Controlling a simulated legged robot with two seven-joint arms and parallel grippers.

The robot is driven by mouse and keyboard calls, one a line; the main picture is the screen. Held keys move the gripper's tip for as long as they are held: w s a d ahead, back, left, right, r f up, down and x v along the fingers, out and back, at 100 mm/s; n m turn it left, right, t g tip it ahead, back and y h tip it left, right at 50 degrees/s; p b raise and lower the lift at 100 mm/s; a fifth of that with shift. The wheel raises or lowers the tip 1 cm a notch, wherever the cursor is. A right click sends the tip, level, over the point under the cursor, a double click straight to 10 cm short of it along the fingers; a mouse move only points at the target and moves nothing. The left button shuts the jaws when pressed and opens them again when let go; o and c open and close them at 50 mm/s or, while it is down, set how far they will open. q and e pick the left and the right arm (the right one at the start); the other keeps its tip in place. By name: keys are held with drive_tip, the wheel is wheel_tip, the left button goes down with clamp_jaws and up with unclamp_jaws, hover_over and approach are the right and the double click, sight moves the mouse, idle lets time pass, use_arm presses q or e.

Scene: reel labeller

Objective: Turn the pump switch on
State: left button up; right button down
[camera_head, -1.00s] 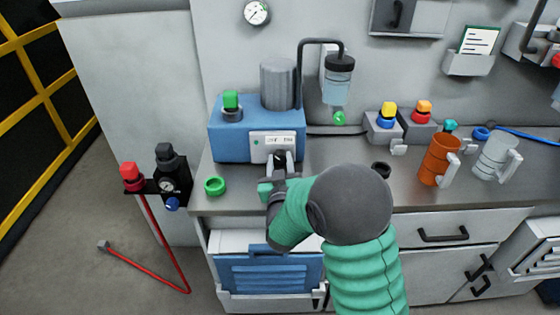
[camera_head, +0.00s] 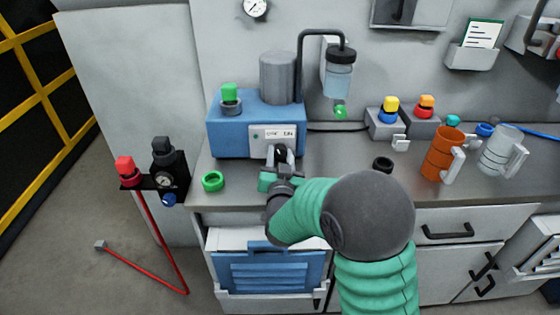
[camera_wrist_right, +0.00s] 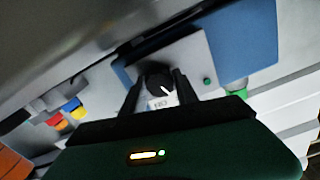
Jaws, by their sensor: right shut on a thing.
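The pump is a blue box (camera_head: 228,142) with a grey cylinder on top and a white switch plate (camera_head: 270,131) on its front. The plate carries a small OFF/ON label and a small green dot, which also shows in the right wrist view (camera_wrist_right: 207,82). The black rotary switch knob (camera_wrist_right: 155,78) has a white pointer line, slanted in the wrist view. My right gripper (camera_head: 281,157) is shut on this knob, one finger on each side, as the wrist view shows (camera_wrist_right: 157,94). The fingers partly hide the knob in the head view. My left gripper is out of view.
A green ring (camera_head: 213,181) lies left of my gripper on the grey bench, and a black ring (camera_head: 382,164) lies to the right. An orange mug (camera_head: 440,155) and a clear mug (camera_head: 499,152) stand further right. A bottle (camera_head: 338,78) hangs above the bench behind.

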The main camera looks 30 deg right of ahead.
drive_tip(key=m+b, duration=0.1)
drive_tip(key=m, duration=0.1)
drive_tip(key=m+b, duration=0.4)
drive_tip(key=shift+f, duration=0.25)
drive_tip(key=m+b, duration=0.3)
drive_tip(key=shift+f+m, duration=0.1)
drive_tip(key=shift+m, duration=0.3)
drive_tip(key=shift+m+b, duration=1.55)
drive_tip(key=shift+m, duration=0.15)
drive_tip(key=shift+s, duration=0.1)
drive_tip(key=c, duration=1.4)
unclamp_jaws()
drive_tip(key=o, duration=0.5)
drive_tip(key=shift+s+d, duration=0.1)
drive_tip(key=shift+c, duration=0.2)
drive_tip(key=shift+r, duration=0.2)
